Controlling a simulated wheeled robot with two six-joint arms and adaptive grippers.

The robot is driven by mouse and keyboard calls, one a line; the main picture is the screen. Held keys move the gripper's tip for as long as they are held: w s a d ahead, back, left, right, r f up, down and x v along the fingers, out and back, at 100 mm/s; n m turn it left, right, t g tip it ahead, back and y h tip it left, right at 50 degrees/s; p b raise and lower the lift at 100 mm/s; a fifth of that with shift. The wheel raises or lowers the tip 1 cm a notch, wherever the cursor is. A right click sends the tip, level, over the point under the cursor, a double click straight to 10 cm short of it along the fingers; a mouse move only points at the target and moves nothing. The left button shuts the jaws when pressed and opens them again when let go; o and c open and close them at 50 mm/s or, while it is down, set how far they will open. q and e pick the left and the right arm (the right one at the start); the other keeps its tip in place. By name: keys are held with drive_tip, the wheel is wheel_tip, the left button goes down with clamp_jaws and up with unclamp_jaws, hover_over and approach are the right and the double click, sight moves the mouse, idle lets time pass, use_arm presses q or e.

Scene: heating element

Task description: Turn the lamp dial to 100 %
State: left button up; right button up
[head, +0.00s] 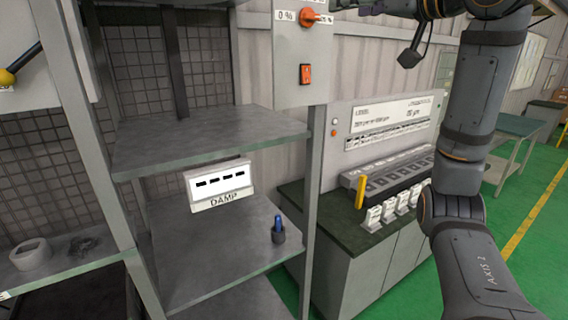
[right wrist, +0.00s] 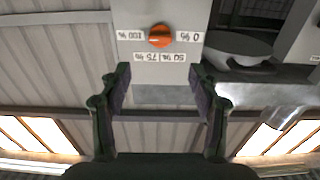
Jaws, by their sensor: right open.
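The dial also shows in the right wrist view (right wrist: 160,36), where the panel appears upside down, with 100 % at left, 0 % at right and 50 % and 75 % below. I cannot tell clearly which mark it points to. My right gripper (right wrist: 160,82) is open and empty, its fingers either side of the dial's line and apart from it. My left gripper is out of view.
An orange-red switch (head: 305,74) sits below the dial. Grey shelves (head: 215,140) hold a DAMP sign (head: 220,185) and a small dark cup (head: 278,236) with something blue. A metal bowl-like lamp (right wrist: 240,48) is close to the panel in the right wrist view.

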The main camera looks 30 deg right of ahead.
drive_tip(key=w+a+f+g, duration=0.1)
drive_tip(key=w+f, duration=0.2)
drive_tip(key=f, duration=0.3)
drive_tip(key=w+a+f+g, duration=0.1)
drive_tip(key=w+a+f, duration=0.1)
drive_tip(key=f, duration=0.4)
drive_tip(key=w+a+f+g, duration=0.1)
drive_tip(key=w+a+f, duration=0.1)
drive_tip(key=w+f, duration=0.2)
drive_tip(key=shift+w+a+f+n+p, duration=0.1)
drive_tip(key=shift+w+f+n+p, duration=0.1)
drive_tip(key=shift+f, duration=0.5)
drive_tip(key=shift+w+f+n+p, duration=0.15)
drive_tip(key=shift+f+n+p, duration=0.05)
drive_tip(key=shift+f, duration=0.45)
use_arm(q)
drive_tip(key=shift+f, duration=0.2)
use_arm(e)
drive_tip(key=w+a+f+g, duration=0.1)
drive_tip(key=f, duration=0.9)
drive_tip(key=w+a+f+g, duration=0.1)
drive_tip(key=a+f+g, duration=0.1)
drive_tip(key=f, duration=0.8)
drive_tip(key=shift+a+h, duration=0.2)
drive_tip(key=shift+h, duration=0.1)
